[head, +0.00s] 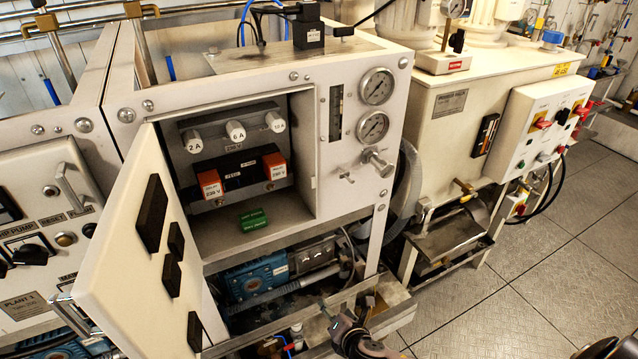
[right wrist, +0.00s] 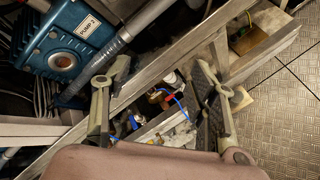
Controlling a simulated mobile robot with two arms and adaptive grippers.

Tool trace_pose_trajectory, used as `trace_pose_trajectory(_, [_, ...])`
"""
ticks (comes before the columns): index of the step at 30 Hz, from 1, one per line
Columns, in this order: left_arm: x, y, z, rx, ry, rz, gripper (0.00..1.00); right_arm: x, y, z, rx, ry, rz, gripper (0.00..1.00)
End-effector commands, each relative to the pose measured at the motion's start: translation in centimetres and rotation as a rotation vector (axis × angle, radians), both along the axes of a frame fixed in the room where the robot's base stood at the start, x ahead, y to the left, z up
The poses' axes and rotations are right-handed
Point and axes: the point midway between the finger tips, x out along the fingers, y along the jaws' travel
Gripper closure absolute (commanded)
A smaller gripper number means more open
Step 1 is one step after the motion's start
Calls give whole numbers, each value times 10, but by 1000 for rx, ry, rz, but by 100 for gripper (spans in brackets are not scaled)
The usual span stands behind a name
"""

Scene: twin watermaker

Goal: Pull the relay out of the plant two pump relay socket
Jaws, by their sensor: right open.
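Two red relay-like blocks marked 230 V sit on the dark rail inside the open cabinet in the head view, a left one (head: 210,188) and a right one (head: 275,166). A dark block with a small label (head: 235,180) lies between them. I cannot tell which is the plant two pump relay. A green block (head: 253,220) lies on the cabinet floor below. My right gripper (head: 348,305) is open and empty, low in front of the frame and well below the relays. The right wrist view shows its spread fingers (right wrist: 160,75). My left gripper is not in view.
The cabinet door (head: 125,240) hangs open to the left. White fuse knobs (head: 236,131) sit above the relays. Gauges (head: 376,86) and a valve (head: 376,160) are to the right. A blue pump marked PUMP 2 (right wrist: 72,45) is below. The floor (head: 530,260) at right is clear.

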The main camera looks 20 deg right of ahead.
Motion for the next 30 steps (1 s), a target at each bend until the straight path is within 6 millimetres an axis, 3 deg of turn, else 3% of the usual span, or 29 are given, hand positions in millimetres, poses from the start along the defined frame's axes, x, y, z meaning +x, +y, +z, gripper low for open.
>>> trace_pose_trajectory(1, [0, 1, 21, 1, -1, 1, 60, 7, 9, 55, -80, -56, 72, 47])
trace_pose_trajectory(6, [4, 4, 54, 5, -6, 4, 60, 7, 37, 195, -370, -234, 264, 47])
trace_pose_trajectory(9, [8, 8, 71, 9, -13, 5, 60, -4, 50, 269, -521, -328, 338, 47])
trace_pose_trajectory(12, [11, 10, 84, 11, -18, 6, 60, -19, 58, 328, -641, -403, 382, 47])
trace_pose_trajectory(15, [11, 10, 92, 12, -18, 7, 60, -31, 62, 369, -725, -454, 403, 47])
trace_pose_trajectory(20, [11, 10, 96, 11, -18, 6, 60, -42, 64, 399, -793, -494, 415, 47])
trace_pose_trajectory(25, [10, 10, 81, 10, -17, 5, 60, -33, 64, 398, -802, -503, 412, 47])
trace_pose_trajectory(30, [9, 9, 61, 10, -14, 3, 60, -10, 66, 398, -801, -506, 413, 47])
